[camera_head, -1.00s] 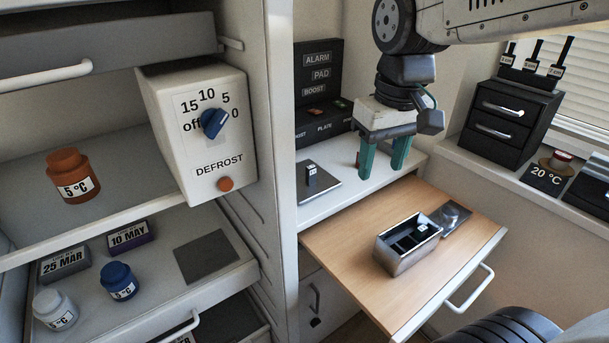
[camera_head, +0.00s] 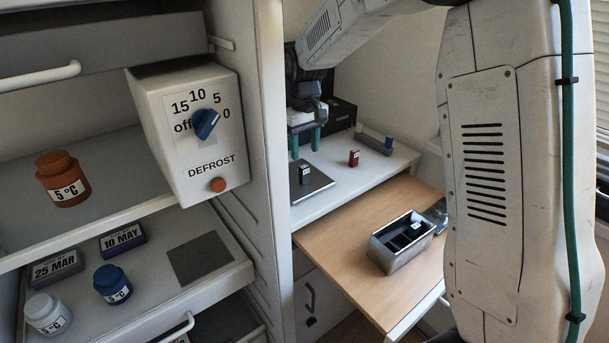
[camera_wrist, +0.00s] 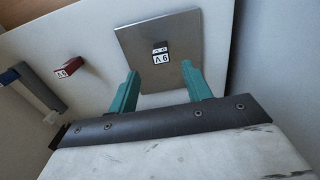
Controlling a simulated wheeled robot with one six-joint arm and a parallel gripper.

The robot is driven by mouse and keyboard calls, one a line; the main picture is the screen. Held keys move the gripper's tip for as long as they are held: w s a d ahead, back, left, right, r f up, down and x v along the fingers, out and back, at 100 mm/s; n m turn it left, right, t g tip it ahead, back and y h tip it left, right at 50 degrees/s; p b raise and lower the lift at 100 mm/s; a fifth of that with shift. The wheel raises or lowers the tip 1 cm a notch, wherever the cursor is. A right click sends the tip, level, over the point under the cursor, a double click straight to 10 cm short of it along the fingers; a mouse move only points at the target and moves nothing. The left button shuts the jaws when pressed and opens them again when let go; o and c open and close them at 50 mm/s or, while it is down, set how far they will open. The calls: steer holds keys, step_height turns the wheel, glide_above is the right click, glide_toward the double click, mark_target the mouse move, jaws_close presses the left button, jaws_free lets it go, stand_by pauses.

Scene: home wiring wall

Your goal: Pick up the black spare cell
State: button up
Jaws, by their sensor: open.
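A small black cell (camera_head: 305,175) with a white label stands on a grey square plate (camera_head: 322,183) on the white worktop. In the wrist view the black cell (camera_wrist: 160,53) shows its label, on the plate (camera_wrist: 132,38). My gripper (camera_head: 305,143) is open and empty, its teal fingers pointing down above the plate in the head view. In the wrist view the cell appears just beyond and between the open fingertips (camera_wrist: 160,74). The fingers appear apart from it. Another dark piece (camera_head: 413,230) sits in a metal box (camera_head: 385,259) on the wooden pull-out board.
A red cell (camera_head: 354,158) stands on the worktop right of the plate. A blue cell (camera_head: 389,143) stands at a grey holder (camera_head: 373,142) farther right. A tall cabinet side (camera_head: 272,120) stands close on the left. My arm hides the right side.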

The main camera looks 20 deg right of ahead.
mark_target(305, 166)
step_height(305, 166, down, 5)
steer(key=shift+f, duration=0.1)
steer(key=c, duration=1.1)
steer(key=shift+o, duration=0.2)
